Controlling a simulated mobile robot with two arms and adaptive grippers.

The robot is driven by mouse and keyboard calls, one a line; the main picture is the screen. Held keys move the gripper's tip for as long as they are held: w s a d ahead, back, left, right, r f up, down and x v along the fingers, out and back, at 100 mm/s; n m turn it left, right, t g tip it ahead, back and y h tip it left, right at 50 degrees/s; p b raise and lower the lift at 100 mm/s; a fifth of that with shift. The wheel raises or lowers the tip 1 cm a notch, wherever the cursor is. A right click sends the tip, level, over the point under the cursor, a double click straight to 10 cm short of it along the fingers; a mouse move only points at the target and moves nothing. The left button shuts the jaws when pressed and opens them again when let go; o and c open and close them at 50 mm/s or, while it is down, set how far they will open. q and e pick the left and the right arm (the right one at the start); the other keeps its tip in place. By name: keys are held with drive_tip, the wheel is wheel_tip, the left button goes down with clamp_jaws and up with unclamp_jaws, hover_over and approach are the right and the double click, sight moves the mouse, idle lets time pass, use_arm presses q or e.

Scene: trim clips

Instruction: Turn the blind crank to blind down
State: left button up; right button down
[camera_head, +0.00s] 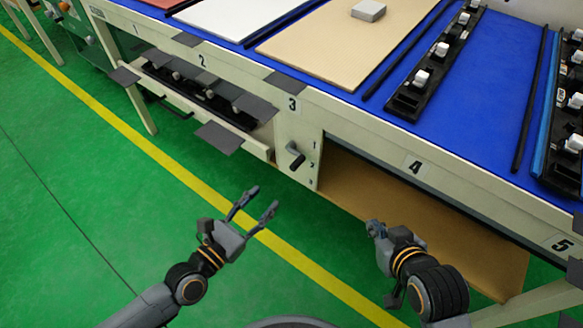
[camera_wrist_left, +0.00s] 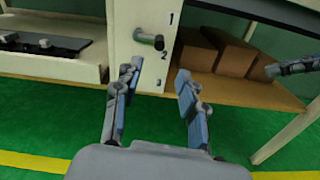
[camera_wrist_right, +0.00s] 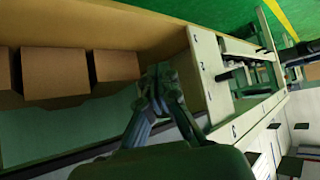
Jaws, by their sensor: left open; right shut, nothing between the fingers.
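The blind crank (camera_head: 294,157) is a black handle on the cream panel (camera_head: 298,139) of the bench, beside the marks 1, 2 and 3. It also shows in the left wrist view (camera_wrist_left: 149,40), sticking out near the 1 and 2 marks, and small in the right wrist view (camera_wrist_right: 231,70). My left gripper (camera_head: 262,198) is open and empty, in front of and below the crank, apart from it; the crank appears ahead of its fingers (camera_wrist_left: 157,72). My right gripper (camera_head: 375,226) is shut and empty, right of the crank and in front of the shelf opening.
The bench has a blue top (camera_head: 455,120) with boards and black clip strips (camera_head: 435,72). Grey flaps (camera_head: 220,137) jut from its front edge. Brown boxes (camera_wrist_left: 216,54) stand on the lower shelf right of the panel. The green floor (camera_head: 130,210) in front is clear.

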sight(290, 171)
use_arm(q)
drive_tip(key=x, duration=1)
drive_tip(key=shift+b, duration=0.4)
drive_tip(key=shift+w+d, duration=0.35)
drive_tip(key=shift+w, duration=0.2)
use_arm(e)
drive_tip(key=shift+w+a+r+t+y, duration=0.15)
drive_tip(key=shift+w+a+r+t, duration=0.15)
drive_tip(key=shift+w+r+t, duration=0.35)
drive_tip(key=shift+w+a+r+t+y, duration=0.15)
drive_tip(key=shift+w+a+r+t, duration=0.15)
drive_tip(key=shift+w+r+t, duration=0.35)
drive_tip(key=shift+w+r, duration=0.1)
use_arm(q)
clamp_jaws()
